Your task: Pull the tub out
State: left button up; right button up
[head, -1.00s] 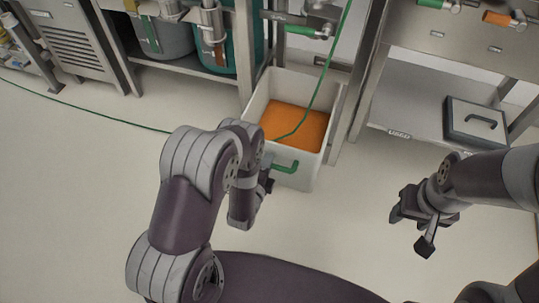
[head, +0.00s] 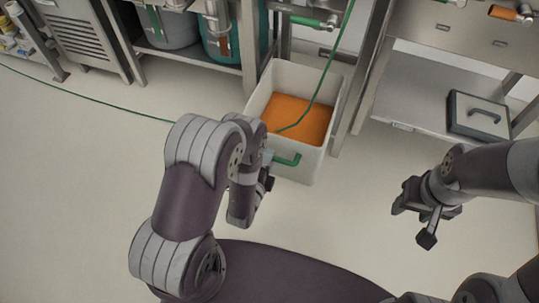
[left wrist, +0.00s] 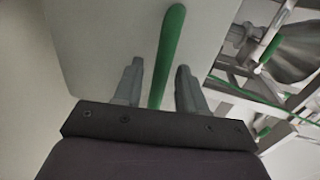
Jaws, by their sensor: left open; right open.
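The tub (head: 310,164) is a white open bin with orange contents (head: 297,117) and a green handle (head: 287,160) on its near side. It stands on the floor between two steel benches. My left gripper (head: 266,184) is at the tub's near side, partly hidden by its own arm. In the left wrist view my left gripper (left wrist: 158,85) is open, with a finger on each side of the green handle (left wrist: 168,55). The tub's pale wall (left wrist: 110,40) lies beyond. My right gripper (head: 416,215) is open and empty above the floor, to the right of the tub.
A green hose (head: 325,82) runs down into the tub, and a green line (head: 85,97) crosses the floor at left. Bench legs (head: 357,95) stand close beside the tub. A grey lidded box (head: 480,115) sits on the right bench's lower shelf. The floor before the tub is clear.

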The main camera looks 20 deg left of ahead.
pick_arm(q)
jog(key=p+v, duration=0.3)
jog(key=v, duration=0.7)
jog(key=shift+s, duration=0.35)
